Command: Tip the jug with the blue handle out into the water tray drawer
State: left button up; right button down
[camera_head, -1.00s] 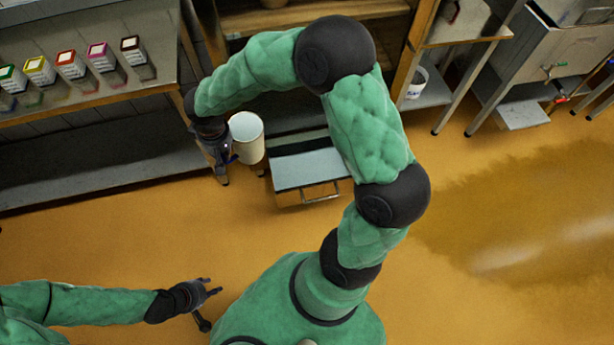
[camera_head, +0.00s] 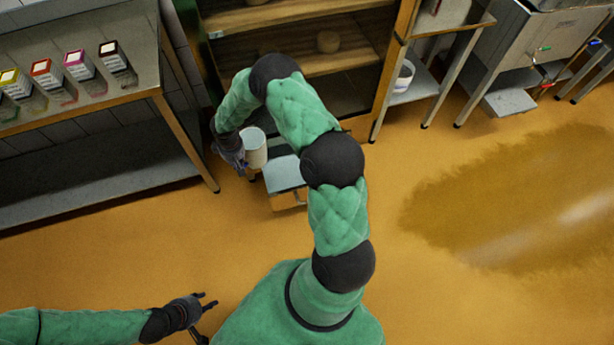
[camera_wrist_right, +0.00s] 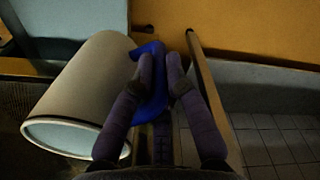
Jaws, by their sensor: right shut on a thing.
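The pale jug (camera_head: 255,150) is at the back centre in the head view, beside my right gripper (camera_head: 240,158). In the wrist view the right gripper (camera_wrist_right: 161,64) is shut on the blue handle (camera_wrist_right: 153,88) of the jug (camera_wrist_right: 88,82). The jug's open mouth is at lower left there; its contents are not visible. The jug is close beside the water tray drawer (camera_head: 284,174), which is pulled out below the wooden rack. How far the jug is tilted is hard to tell. My left gripper (camera_head: 208,300) is open and empty over the floor at lower left.
A steel table (camera_head: 110,97) with several coloured boxes stands at left, its leg near my right gripper. The floor at right is clear, with a wet patch (camera_head: 500,205).

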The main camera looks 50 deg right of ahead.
jog(key=s+d+f+b, duration=0.1)
jog(key=d+f, duration=0.3)
jog(key=f, duration=0.7)
jog(key=s+d+f+n+b, duration=0.1)
jog(key=s+d+f+b, duration=0.1)
jog(key=f, duration=0.9)
jog(key=shift+s+d, duration=0.8)
jog(key=shift+d, duration=0.15)
